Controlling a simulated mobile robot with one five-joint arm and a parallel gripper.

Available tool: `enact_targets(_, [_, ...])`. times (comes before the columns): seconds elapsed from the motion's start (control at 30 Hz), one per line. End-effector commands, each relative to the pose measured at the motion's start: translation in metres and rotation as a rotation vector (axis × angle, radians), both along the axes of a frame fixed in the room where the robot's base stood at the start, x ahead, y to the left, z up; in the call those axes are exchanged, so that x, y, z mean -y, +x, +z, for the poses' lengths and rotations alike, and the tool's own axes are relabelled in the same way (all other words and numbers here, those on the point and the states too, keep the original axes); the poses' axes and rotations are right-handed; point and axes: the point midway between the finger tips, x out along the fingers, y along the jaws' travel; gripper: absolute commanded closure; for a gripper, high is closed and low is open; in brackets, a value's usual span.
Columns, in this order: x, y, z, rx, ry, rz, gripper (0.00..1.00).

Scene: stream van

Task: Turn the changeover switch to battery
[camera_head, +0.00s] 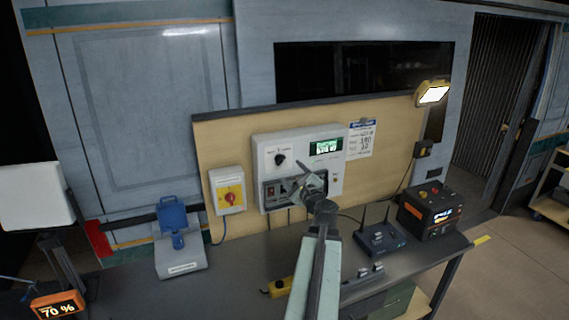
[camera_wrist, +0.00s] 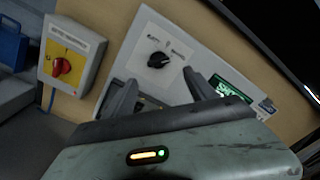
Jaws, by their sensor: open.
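A black rotary knob (camera_head: 280,160) sits on the upper left of a pale grey control panel (camera_head: 328,138) on the wooden backboard. In the wrist view the black knob (camera_wrist: 159,60) lies just beyond the gap between my fingers, with small labels on both sides that are hard to read. A second switch, a red knob (camera_head: 230,198) on a yellow plate, is on a box to the left, and this red knob (camera_wrist: 61,67) also shows in the wrist view. My gripper (camera_head: 304,176) is open and empty in front of the panel, right of and below the black knob. It (camera_wrist: 159,78) touches neither knob.
The panel has a lit green display (camera_head: 326,147) and a dark lower section partly hidden by my gripper. On the bench (camera_head: 245,262) stand a blue device (camera_head: 174,222), a router (camera_head: 381,240) and a black power unit (camera_head: 430,211). A yellow tool lies in front.

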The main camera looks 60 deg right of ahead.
Motion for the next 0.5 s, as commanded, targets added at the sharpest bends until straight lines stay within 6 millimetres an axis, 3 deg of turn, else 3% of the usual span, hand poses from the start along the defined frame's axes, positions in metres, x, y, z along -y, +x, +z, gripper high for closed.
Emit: enact_targets(0.5, [0.045,0.061,-0.001,-0.004,-0.002,0.003,0.35])
